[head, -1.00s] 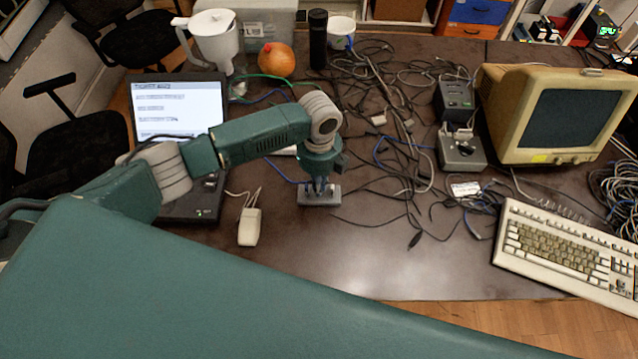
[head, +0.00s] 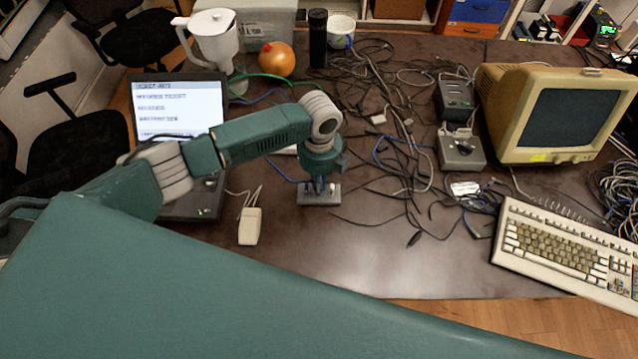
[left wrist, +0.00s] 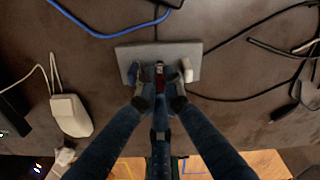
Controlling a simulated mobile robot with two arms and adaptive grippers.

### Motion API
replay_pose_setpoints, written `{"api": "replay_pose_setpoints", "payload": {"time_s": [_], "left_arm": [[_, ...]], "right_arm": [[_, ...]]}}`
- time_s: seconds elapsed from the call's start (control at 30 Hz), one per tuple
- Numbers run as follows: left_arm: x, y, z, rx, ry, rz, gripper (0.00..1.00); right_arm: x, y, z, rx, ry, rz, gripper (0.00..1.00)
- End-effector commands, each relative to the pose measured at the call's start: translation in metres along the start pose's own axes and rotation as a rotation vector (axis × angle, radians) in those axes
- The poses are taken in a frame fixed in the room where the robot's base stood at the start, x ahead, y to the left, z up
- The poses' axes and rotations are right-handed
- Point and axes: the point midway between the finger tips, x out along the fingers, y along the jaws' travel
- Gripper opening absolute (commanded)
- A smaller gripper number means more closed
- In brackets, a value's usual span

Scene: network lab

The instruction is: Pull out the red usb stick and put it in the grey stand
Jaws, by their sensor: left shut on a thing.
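My left gripper (head: 319,184) points down at the stand's middle. In the left wrist view my left gripper (left wrist: 160,98) is shut on the red usb stick (left wrist: 160,69), between the blue and white sticks. The fingers partly hide it, and I cannot tell how deep it sits. My right gripper is not in view.
The laptop (head: 180,105) is left of the stand, partly behind my arm. A white mouse (head: 250,226) lies close by at the stand's left. Loose cables (head: 395,150) spread to the right. A keyboard (head: 560,250) and an old monitor (head: 560,115) stand farther right.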

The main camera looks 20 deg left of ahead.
Motion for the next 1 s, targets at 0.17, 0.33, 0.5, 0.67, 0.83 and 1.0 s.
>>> {"api": "replay_pose_setpoints", "payload": {"time_s": [0.17,0.33,0.5,0.67,0.83,1.0], "left_arm": [[-0.0005,0.0000,0.0001,-0.001,0.000,0.000,0.00],[-0.0009,0.0001,0.0000,-0.006,0.001,0.001,0.00],[0.0007,0.0000,0.0002,-0.008,0.000,0.000,0.00],[0.0028,-0.0001,0.0002,-0.008,0.001,0.000,0.00],[0.0054,-0.0002,0.0002,-0.007,0.000,0.000,0.00],[0.0076,-0.0002,0.0003,-0.007,0.000,0.000,0.00]], "right_arm": [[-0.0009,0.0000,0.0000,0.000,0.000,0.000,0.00],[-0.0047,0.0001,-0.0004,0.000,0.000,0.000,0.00],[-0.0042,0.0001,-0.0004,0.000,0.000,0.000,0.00],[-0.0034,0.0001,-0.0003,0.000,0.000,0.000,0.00],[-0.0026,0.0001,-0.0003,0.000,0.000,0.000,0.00],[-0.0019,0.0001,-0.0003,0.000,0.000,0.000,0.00]]}}
